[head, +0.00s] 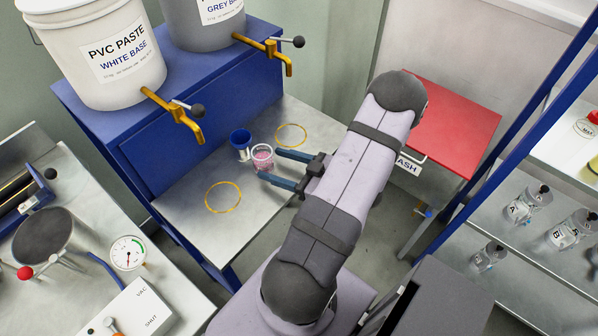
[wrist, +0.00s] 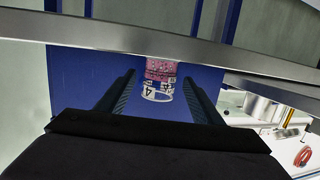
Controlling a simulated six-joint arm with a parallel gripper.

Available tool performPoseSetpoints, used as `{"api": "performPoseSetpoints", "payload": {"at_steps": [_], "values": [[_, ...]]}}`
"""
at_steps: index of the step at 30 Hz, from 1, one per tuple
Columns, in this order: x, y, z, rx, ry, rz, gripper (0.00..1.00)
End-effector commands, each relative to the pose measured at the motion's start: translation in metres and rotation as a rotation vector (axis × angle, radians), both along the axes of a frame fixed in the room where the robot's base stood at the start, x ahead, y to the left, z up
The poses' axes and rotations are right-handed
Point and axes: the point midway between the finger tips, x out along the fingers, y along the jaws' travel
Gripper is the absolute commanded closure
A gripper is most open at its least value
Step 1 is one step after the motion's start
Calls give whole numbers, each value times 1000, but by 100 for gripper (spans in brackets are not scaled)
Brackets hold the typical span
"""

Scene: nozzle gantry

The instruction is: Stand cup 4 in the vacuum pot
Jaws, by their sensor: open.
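Cup 4 (head: 262,157) is a clear cup with pink contents. It stands on the steel shelf near the blue stand. In the wrist view, cup 4 (wrist: 160,78) shows a printed 4 and lies between the finger ends. My gripper (head: 269,164) is open, with one finger towards each side of the cup. I cannot tell whether the fingers touch it. In the wrist view, my gripper (wrist: 160,88) has clear gaps beside the cup. The vacuum pot (head: 43,238) appears as a dark grey cylinder on the left bench. I cannot tell whether its top is open.
Yellow rings (head: 223,198) mark the shelf. Brass taps (head: 178,113) project above from paste buckets (head: 105,60). A gauge (head: 128,253) and a VAC/SHUT box (head: 135,312) sit near the pot.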

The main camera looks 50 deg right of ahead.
Motion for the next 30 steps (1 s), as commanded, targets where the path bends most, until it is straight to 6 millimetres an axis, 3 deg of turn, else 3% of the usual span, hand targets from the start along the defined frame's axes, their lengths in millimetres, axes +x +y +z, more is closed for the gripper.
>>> {"api": "performPoseSetpoints", "payload": {"at_steps": [6,12,18,30], "values": [[-37,-8,6,-2,0,-5,39],[-60,-12,12,0,-1,-2,39],[-70,-13,14,0,0,0,39],[-70,-13,14,1,0,1,36]]}}
